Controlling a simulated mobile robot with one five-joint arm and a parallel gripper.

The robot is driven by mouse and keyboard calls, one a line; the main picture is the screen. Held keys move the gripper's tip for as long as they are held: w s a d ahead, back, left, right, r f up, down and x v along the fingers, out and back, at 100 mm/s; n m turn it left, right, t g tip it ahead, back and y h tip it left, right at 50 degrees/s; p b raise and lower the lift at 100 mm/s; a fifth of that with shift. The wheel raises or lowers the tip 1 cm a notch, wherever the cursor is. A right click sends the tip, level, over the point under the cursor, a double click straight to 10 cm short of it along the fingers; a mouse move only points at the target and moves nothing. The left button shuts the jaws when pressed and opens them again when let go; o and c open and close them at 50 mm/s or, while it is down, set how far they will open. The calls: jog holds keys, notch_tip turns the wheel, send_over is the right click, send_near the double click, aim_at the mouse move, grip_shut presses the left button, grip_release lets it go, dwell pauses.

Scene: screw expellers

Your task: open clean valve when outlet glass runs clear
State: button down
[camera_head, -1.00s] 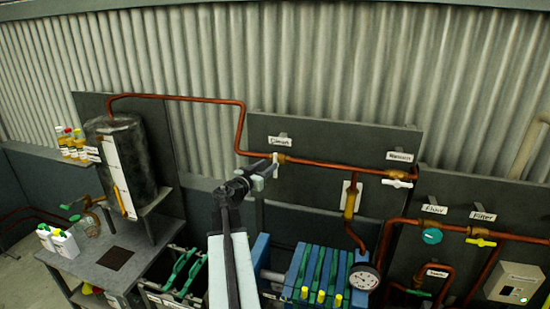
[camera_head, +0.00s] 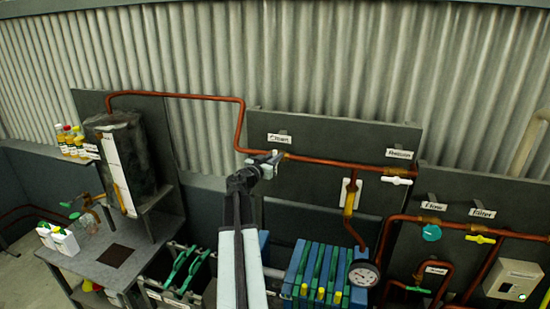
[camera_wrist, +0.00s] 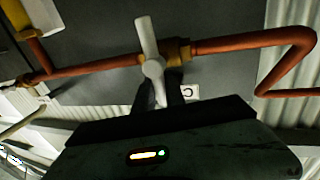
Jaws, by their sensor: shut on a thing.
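The clean valve's white lever (camera_wrist: 147,40) stands roughly crosswise to the copper pipe in the wrist view. Its brass body (camera_wrist: 178,52) sits on the pipe. My gripper (camera_wrist: 160,92) is shut on the lever's near end; the dark fingers hide part of it. In the head view my gripper (camera_head: 266,166) is at the valve, just below the "Clean" label (camera_head: 279,138), and covers most of the lever. The outlet glass (camera_head: 350,200) is a tube on a white backing plate to the right. Its contents look amber-yellow, though small.
Right of the valve, another white lever (camera_head: 397,181) lies along the pipe (camera_head: 330,162). A gauge (camera_head: 363,275) and blue filter press (camera_head: 318,270) stand below. A dark tank (camera_head: 135,160) and bench (camera_head: 105,245) are at left. The dark panel (camera_head: 330,140) backs the valve.

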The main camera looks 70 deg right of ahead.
jog(key=shift+n, duration=0.3)
jog(key=shift+w+a+f+n+t+h+b, duration=0.1)
jog(key=shift+w+f+n+t+h+b, duration=0.55)
jog(key=shift+n+b, duration=1.8)
jog(key=shift+w+d+f+n+t+h+b, duration=0.1)
jog(key=shift+w+f+n+t+h+b, duration=0.6)
jog(key=shift+n, duration=3.65)
jog(key=shift+w+a+f+n+t+h+b, duration=0.1)
jog(key=shift+n+t+h+b, duration=0.25)
jog(key=shift+n+t+b, duration=1.95)
jog(key=n+g+p, duration=0.2)
jog(key=shift+n, duration=0.3)
jog(key=c, duration=1.4)
grip_release()
jog(key=shift+g, duration=0.25)
